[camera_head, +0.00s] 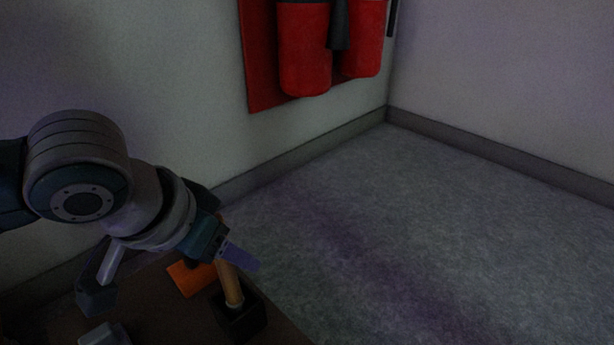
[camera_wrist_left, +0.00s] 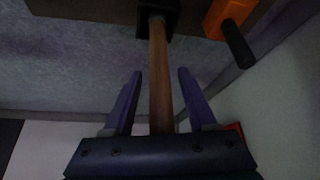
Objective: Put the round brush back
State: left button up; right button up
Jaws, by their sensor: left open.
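A light wooden handle (camera_head: 230,285), which I take to be the round brush, stands nearly upright with its lower end in a dark block-shaped holder (camera_head: 240,320) on a brown tabletop. No bristles show. My left gripper (camera_head: 238,256) is open around the handle, above the holder. In the left wrist view, the handle (camera_wrist_left: 159,70) runs between the two purple fingers, with a gap on each side, up to the black holder (camera_wrist_left: 158,18). My right gripper is not in view.
An orange piece (camera_head: 192,278) lies beside the holder; in the wrist view a black grip (camera_wrist_left: 238,45) projects from it. Dark grey pieces (camera_head: 97,297) show at the left. Red cylinders (camera_head: 305,50) hang on the wall. The floor to the right is clear.

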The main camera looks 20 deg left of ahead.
pick_arm(q)
jog(key=shift+r, duration=0.15)
jog(key=d+p+v, duration=0.1)
jog(key=p+v, duration=0.9)
jog(key=v, duration=0.2)
jog(key=s+d+r+g, duration=0.2)
jog(key=s, duration=0.9)
jog(key=shift+d+m, duration=0.3)
jog(key=shift+m, duration=0.1)
